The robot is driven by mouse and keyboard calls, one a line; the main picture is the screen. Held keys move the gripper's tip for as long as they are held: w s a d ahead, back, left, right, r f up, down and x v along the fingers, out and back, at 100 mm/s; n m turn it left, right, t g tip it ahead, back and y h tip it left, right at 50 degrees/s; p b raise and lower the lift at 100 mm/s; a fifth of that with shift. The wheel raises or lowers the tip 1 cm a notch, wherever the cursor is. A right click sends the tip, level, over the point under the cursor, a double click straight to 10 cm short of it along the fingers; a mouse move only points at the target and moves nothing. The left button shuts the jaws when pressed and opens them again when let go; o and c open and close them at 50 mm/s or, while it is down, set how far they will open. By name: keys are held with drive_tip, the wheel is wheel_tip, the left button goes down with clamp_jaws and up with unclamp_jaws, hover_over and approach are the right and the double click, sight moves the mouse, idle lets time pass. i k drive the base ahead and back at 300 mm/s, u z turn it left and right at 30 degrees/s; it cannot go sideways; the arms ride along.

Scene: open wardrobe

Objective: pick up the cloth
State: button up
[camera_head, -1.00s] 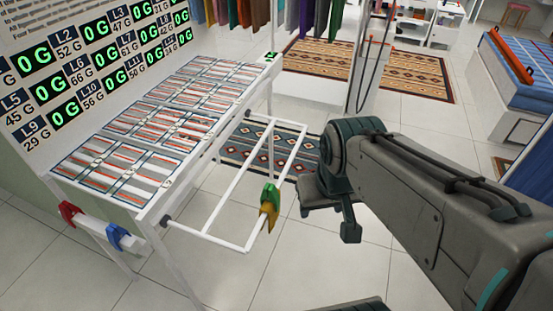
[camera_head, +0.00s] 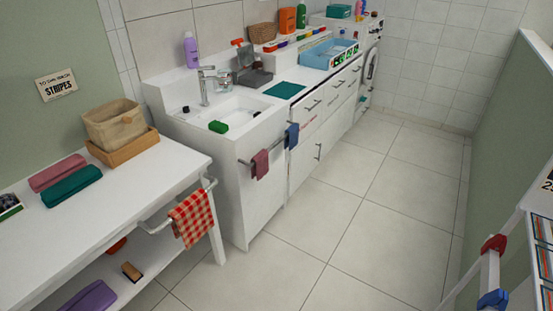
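Several cloths show, and I cannot tell which one is meant. A red and yellow checked cloth (camera_head: 191,216) hangs over the rail at the end of the white table. A dark red cloth (camera_head: 260,164) and a blue cloth (camera_head: 292,136) hang on the bar at the front of the sink unit. A flat dark green cloth (camera_head: 284,90) lies on the counter right of the sink. A folded pink cloth (camera_head: 57,173) and a folded teal cloth (camera_head: 71,186) lie on the white table. My gripper is not in view.
The white table (camera_head: 150,172) holds a beige basket (camera_head: 113,124) in a wooden tray. A purple folded item (camera_head: 90,297) lies on its lower shelf. The sink unit (camera_head: 262,205) and drawers line the left wall. The tiled floor (camera_head: 340,235) is clear. A rack (camera_head: 487,272) stands at right.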

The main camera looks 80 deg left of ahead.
sight(261, 168)
drive_tip(key=u, duration=3.05)
drive_tip(key=i, duration=2.75)
drive_tip(key=u, duration=0.25)
